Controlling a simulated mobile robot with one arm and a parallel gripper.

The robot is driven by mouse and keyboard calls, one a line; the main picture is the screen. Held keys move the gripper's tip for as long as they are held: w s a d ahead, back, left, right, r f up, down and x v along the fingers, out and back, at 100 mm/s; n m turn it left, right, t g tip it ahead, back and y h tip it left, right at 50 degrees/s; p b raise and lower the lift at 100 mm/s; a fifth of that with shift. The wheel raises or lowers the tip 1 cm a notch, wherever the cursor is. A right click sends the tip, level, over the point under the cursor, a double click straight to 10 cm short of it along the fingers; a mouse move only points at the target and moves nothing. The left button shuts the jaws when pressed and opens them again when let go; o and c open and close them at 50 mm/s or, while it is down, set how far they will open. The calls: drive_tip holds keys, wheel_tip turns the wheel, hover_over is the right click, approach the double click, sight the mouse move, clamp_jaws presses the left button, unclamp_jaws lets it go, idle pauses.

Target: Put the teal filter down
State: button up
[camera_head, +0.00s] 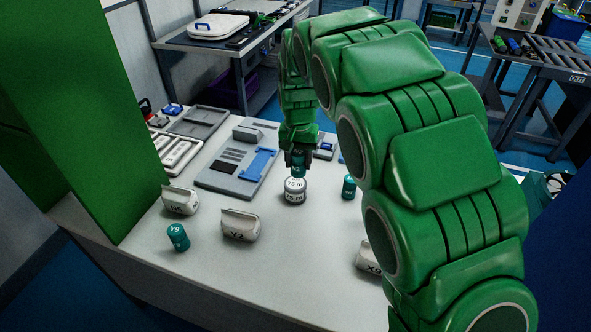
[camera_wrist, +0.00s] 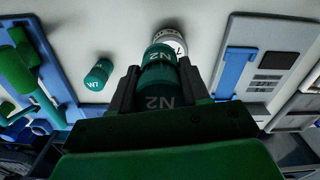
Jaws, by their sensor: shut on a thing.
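My gripper (camera_head: 298,158) points down over the table and is shut on a teal filter (camera_head: 298,170). In the wrist view the teal filter (camera_wrist: 160,75) is marked N2 and sits between the two fingers (camera_wrist: 157,88). Directly below it is a round grey and white piece (camera_head: 294,192) with dark lettering, partly visible in the wrist view (camera_wrist: 169,36). The filter's lower end appears at its top; I cannot tell whether they touch. Another teal cylinder marked W7 (camera_wrist: 98,74) stands to the right in the head view (camera_head: 349,187). A teal cylinder marked Y9 (camera_head: 178,238) stands front left.
White cradles, one marked X2 (camera_head: 240,226), one at left (camera_head: 180,201) and one marked X9 (camera_head: 368,258), stand on the table. A grey and blue device (camera_head: 238,165) lies behind left. Bare tabletop (camera_head: 290,255) lies in front. A green post (camera_head: 75,110) rises at left.

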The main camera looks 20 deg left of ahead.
drive_tip(key=shift+w+a+f, duration=0.3)
drive_tip(key=shift+w+f, duration=0.2)
drive_tip(key=shift+f, duration=0.2)
drive_tip(key=shift+w+a+f, duration=0.35)
drive_tip(key=shift+w+f, duration=0.15)
drive_tip(key=shift+f, duration=0.2)
drive_tip(key=shift+w+a+f, duration=0.3)
drive_tip(key=shift+w+f, duration=0.2)
drive_tip(key=shift+f, duration=1.75)
drive_tip(key=o, duration=1.1)
wheel_tip(320, 180, up, 12)
drive_tip(key=shift+r, duration=0.1)
